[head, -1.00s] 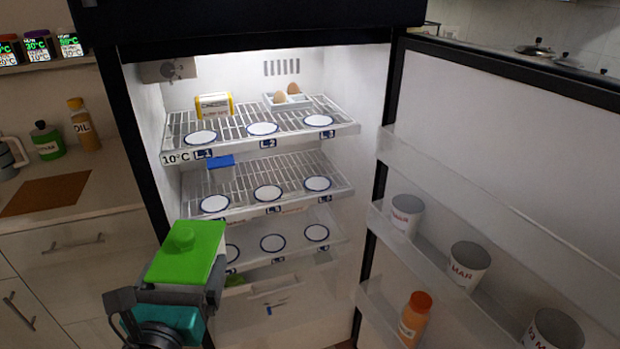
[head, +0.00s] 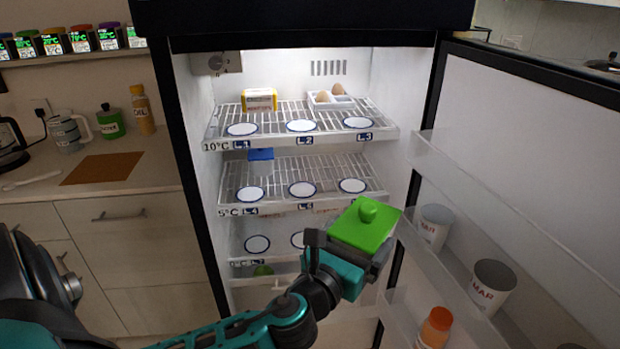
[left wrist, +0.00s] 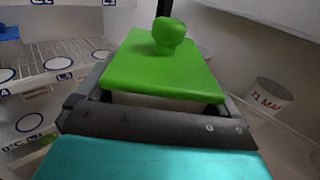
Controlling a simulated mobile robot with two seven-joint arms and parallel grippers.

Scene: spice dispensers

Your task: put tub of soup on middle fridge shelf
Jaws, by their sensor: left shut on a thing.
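The soup tub (head: 364,228) shows as a green lid with a round knob. My left gripper (head: 350,262) is shut on it and holds it roughly upright in front of the fridge opening, near the open door. In the left wrist view the green lid (left wrist: 165,70) fills the middle, with a pale body partly visible under it; the gripper (left wrist: 155,125) hides the rest. The middle fridge shelf (head: 327,168) has round white markers (head: 302,189) along its front and a blue item at its back left. My right gripper is not in view.
The open fridge door (head: 540,170) with racks holding cups (head: 493,285) and an orange-capped bottle (head: 435,328) stands on the right. The upper shelf (head: 280,118) holds a yellow-edged box (head: 260,100) and eggs (head: 338,89). The middle shelf's front is clear.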

